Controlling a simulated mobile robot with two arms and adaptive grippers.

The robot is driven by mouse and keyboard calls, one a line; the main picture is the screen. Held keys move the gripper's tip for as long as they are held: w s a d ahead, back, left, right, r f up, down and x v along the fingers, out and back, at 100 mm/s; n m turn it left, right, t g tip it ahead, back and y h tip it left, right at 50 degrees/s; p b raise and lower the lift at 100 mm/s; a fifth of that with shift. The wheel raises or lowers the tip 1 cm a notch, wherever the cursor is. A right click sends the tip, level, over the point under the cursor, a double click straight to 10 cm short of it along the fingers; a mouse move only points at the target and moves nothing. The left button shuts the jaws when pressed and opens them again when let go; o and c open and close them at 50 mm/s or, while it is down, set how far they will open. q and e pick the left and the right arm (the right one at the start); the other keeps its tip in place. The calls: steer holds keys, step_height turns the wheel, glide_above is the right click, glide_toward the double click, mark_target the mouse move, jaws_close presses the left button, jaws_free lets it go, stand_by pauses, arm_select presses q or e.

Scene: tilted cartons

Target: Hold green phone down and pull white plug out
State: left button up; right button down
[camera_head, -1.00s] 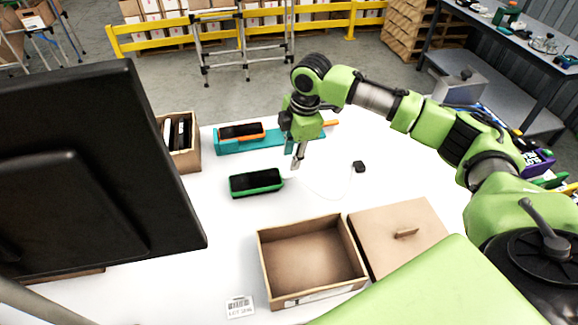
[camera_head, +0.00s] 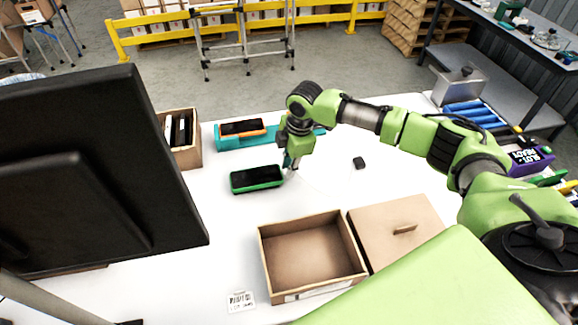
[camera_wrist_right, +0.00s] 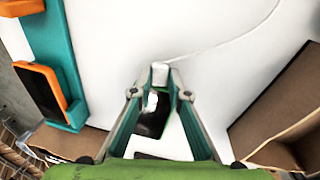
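The green phone (camera_head: 257,178) lies flat on the white table, dark screen up. In the right wrist view the phone (camera_wrist_right: 152,122) shows partly between my fingers. A white plug (camera_wrist_right: 160,73) sits at its end, with a thin white cable running off to the right. My right gripper (camera_head: 290,168) is low at the right end of the phone. In the wrist view its fingers (camera_wrist_right: 160,94) are apart, one on each side of the plug, with gaps visible. Whether they touch the phone cannot be seen. My left gripper is not in view.
An orange phone (camera_head: 242,128) lies on a teal stand (camera_head: 232,143) behind. An open carton (camera_head: 310,250) and its lid (camera_head: 395,235) are in front. A small black block (camera_head: 359,163) is to the right. A black panel (camera_head: 90,170) blocks the left side.

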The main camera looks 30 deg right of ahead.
steer(key=c, duration=1.9)
jaws_free()
steer(key=shift+r, duration=0.1)
steer(key=r, duration=0.4)
steer(key=s+r, duration=0.1)
steer(key=r, duration=0.2)
steer(key=d+r, duration=0.1)
steer(key=r, duration=0.3)
steer(key=shift+s+r, duration=0.35)
steer(key=shift+s, duration=0.05)
